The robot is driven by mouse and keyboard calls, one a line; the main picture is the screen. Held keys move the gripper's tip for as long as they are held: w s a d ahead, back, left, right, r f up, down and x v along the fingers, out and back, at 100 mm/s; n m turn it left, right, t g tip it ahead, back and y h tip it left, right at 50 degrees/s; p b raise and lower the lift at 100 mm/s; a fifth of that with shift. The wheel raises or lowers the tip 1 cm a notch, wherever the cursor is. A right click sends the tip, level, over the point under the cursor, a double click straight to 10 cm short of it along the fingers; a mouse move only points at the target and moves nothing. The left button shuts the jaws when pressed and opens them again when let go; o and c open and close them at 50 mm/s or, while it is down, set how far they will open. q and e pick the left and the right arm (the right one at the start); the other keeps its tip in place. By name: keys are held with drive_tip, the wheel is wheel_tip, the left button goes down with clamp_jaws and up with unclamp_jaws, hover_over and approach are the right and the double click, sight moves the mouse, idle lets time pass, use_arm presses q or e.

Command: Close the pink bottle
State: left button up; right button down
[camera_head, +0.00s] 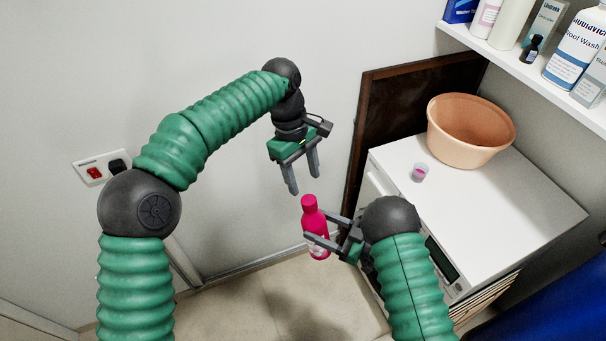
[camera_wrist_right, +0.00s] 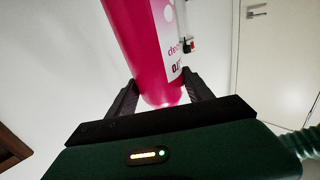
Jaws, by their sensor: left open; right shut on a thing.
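The pink bottle (camera_head: 315,226) is held in the air, close to upright, in the middle of the head view. A pink cap (camera_head: 309,201) sits at its top; I cannot tell how tightly it is on. My right gripper (camera_head: 325,229) is shut on the bottle's body. In the right wrist view the bottle (camera_wrist_right: 140,45), with part of its white label, stands between the two dark fingers. My left gripper (camera_head: 303,176) is open and empty, fingers pointing down, above the cap and apart from it.
A shelf (camera_head: 520,65) with several bottles is at the upper right. A wall socket (camera_head: 100,168) is at the left.

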sight(309, 198)
use_arm(q)
drive_tip(key=f, duration=0.2)
drive_tip(key=d+f, duration=0.1)
drive_tip(key=f, duration=0.4)
drive_tip(key=shift+s+d+f, duration=0.15)
drive_tip(key=shift+s+f, duration=0.25)
drive_tip(key=shift+c, duration=0.2)
clamp_jaws()
drive_tip(key=m, duration=0.6)
drive_tip(key=shift+w, duration=0.1)
drive_tip(key=m, duration=0.5)
drive_tip(key=shift+m, duration=0.4)
drive_tip(key=m, duration=0.6)
drive_tip(key=shift+d, duration=0.1)
drive_tip(key=m, duration=0.5)
drive_tip(key=shift+w, duration=0.1)
drive_tip(key=shift+o, duration=1.1)
unclamp_jaws()
